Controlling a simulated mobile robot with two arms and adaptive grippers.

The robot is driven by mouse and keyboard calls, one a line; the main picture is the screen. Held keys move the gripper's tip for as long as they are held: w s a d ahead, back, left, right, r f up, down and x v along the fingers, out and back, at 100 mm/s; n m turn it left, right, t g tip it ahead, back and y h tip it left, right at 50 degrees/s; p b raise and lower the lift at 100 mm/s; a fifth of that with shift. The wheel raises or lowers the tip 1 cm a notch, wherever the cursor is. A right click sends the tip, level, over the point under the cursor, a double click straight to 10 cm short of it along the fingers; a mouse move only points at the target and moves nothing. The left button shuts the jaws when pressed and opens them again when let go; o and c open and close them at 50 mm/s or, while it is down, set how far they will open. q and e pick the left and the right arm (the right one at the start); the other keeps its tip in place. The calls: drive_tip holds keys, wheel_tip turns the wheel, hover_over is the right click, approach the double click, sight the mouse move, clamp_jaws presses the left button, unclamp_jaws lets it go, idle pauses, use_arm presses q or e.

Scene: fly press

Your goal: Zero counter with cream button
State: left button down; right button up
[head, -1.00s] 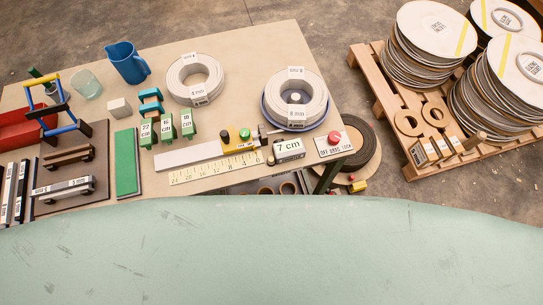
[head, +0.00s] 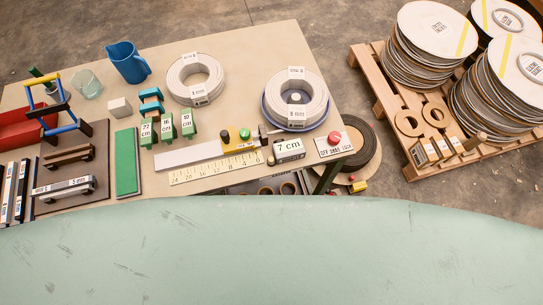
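The counter (head: 289,149) is a small box near the front right edge of the table, and its white face reads "7 cm". A small dark round knob (head: 270,160) sits at its left end. A yellow block (head: 228,138) with a black knob and a green button (head: 245,134) stands just behind and left of the counter. A red button (head: 334,138) sits on a white labelled plate to the right. I cannot make out a cream-coloured button on the counter. Neither of my grippers is in view.
A ruler strip (head: 215,169) lies along the table's front. Two white rings (head: 195,78) and several green blocks (head: 167,129) stand behind. A blue jug (head: 128,62) is at the back left. A pallet (head: 408,170) with stacked discs stands on the floor right. My own pale green body fills the foreground.

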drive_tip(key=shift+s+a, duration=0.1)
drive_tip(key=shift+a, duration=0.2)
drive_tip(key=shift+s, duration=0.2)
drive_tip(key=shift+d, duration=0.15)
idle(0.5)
